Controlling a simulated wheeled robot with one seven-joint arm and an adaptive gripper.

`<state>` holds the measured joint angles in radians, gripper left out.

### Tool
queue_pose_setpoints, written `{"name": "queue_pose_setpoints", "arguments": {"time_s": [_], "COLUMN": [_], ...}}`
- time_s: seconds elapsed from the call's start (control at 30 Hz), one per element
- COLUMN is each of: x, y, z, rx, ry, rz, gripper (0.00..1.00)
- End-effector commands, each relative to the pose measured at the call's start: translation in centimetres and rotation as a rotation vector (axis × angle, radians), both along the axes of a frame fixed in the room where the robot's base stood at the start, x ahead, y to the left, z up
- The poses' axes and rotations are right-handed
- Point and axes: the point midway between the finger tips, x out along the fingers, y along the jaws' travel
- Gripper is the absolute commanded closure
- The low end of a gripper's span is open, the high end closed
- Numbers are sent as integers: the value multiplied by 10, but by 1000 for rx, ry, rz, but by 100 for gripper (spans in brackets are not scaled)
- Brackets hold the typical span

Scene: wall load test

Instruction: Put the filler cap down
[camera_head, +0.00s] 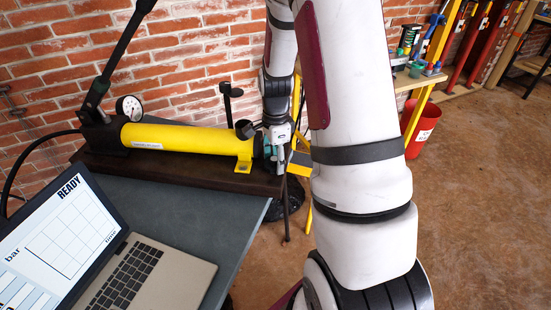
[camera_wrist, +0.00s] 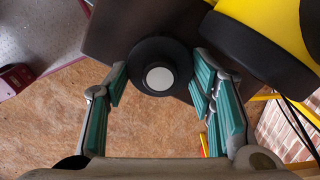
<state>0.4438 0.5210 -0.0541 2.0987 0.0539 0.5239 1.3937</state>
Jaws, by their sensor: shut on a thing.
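The filler cap (camera_wrist: 137,68) is a round black disc with a pale grey centre, shown in the wrist view. It sits between the teal-padded fingers of my gripper (camera_wrist: 160,82), which is shut on it. In the head view my gripper (camera_head: 273,150) is at the right end of the yellow pump (camera_head: 180,137), close above the right end of the dark base board (camera_head: 120,164). I cannot make out the cap clearly in the head view. In the wrist view the board (camera_wrist: 110,30) shows behind the cap, with the pump's black end (camera_wrist: 255,48) to the right.
A laptop (camera_head: 150,270) reading READY stands on the grey table (camera_head: 215,200). The pump carries a gauge (camera_head: 129,107) and a long black lever (camera_head: 115,60). A yellow stand (camera_head: 300,160) is beyond the table's right edge. A red bucket (camera_head: 420,128) is farther right; the floor there is open.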

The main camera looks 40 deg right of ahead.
Motion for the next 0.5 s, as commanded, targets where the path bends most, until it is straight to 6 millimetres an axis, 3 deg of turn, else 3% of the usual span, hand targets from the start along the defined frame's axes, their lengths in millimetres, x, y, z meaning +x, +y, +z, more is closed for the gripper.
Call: {"name": "queue_pose_setpoints", "arguments": {"time_s": [0.37, 0.4, 0.47, 0.5], "x": [0, 0, 0, 0], "y": [0, 0, 0, 0], "z": [-5, -4, -4, -4], "rx": [0, 0, 0, 0], "ry": [0, -1, -1, -1], "rz": [1, 1, 1, 1], "gripper": [74, 41, 30, 30]}}
